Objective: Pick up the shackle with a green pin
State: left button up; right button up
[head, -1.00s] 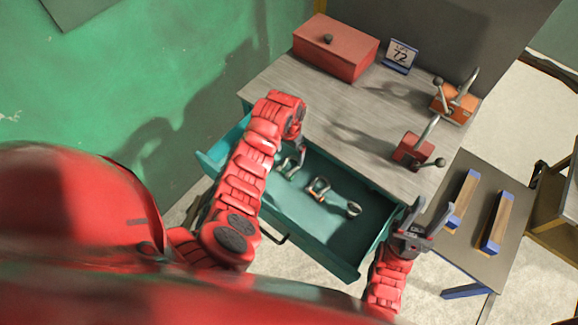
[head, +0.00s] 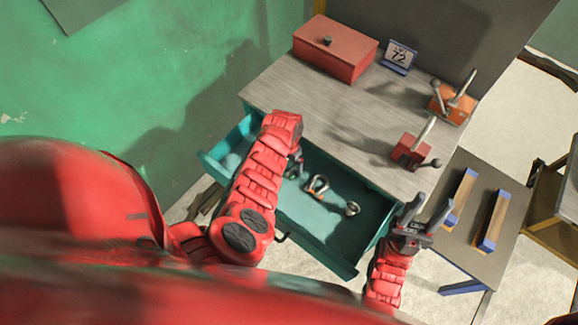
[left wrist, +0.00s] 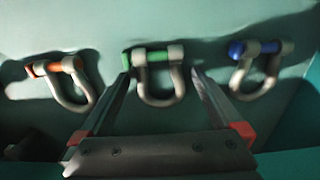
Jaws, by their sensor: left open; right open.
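The shackle with a green pin (left wrist: 160,88) lies in the open teal drawer, with a grey bow. In the left wrist view it sits between the spread fingertips of my left gripper (left wrist: 161,80); I cannot tell whether they touch it. In the head view my left gripper (head: 296,164) is low over the drawer and, with the arm, hides that shackle. A shackle with an orange pin (left wrist: 72,88) lies to its left and one with a blue pin (left wrist: 256,78) to its right in the wrist view. My right gripper (head: 431,208) is open and empty beside the drawer's right end.
The teal drawer (head: 318,252) is pulled out under a grey worktop (head: 340,110). It also holds a metal ring-like piece (head: 352,208). A red box (head: 335,50), a number sign (head: 400,57) and two lever clamps stand on top. A low table (head: 478,225) stands right.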

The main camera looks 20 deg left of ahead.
pick_arm(q)
jog(key=c, duration=1.5)
jog(key=shift+r, duration=0.15)
jog(key=shift+c, duration=0.2)
jog(key=shift+w+a+r, duration=0.1)
jog(key=shift+w+r, duration=0.05)
jog(key=shift+r, duration=0.6)
notch_tip(320, 180, up, 16)
jog(key=shift+r, duration=0.15)
